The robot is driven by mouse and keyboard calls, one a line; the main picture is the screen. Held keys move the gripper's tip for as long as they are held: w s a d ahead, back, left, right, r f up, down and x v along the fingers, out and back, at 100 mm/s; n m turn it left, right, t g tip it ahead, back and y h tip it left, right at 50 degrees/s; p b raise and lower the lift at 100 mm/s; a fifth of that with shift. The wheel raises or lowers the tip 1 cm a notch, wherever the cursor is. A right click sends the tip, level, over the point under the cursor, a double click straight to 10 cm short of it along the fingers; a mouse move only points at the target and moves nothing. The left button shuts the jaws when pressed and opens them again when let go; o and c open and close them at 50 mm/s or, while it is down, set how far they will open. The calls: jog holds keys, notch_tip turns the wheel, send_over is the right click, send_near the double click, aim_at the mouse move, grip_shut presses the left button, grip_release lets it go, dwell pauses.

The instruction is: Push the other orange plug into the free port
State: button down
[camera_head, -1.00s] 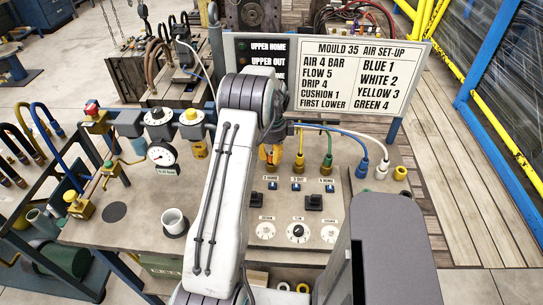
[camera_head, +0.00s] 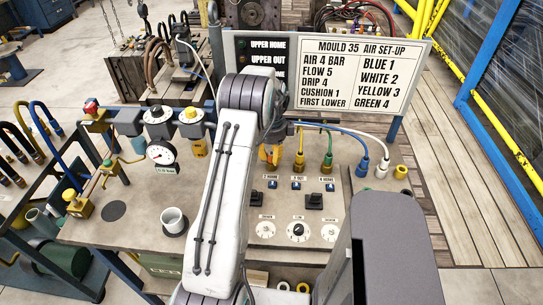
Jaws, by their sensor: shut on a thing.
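My gripper (camera_head: 270,148) is at the far end of my arm, low over the back of the panel. My own arm hides most of it. An orange plug (camera_head: 268,157) shows just below the arm's end, and my gripper is shut on it. I cannot tell whether its tip touches a port. To its right stand an orange-yellow plug (camera_head: 299,162), a green plug (camera_head: 327,164), a blue plug (camera_head: 362,167) and a white plug (camera_head: 382,168), each with a hose. A yellow ring-like fitting (camera_head: 400,172) is at the row's right end. The free port is hidden from view.
A sign (camera_head: 355,75) stands behind the plugs. Knobs and switches (camera_head: 298,231) are on the panel in front. A pressure gauge (camera_head: 160,155), valves and a white cup (camera_head: 174,221) stand to the left. Hoses arch over the back of the plug row.

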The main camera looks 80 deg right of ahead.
aim_at(271, 154)
jog(key=shift+f, duration=0.1)
jog(key=c, duration=0.6)
grip_release()
jog(key=shift+o, duration=0.2)
jog(key=shift+r, duration=0.25)
jog(key=shift+r+p, duration=2.4)
jog(key=shift+r, duration=1.2)
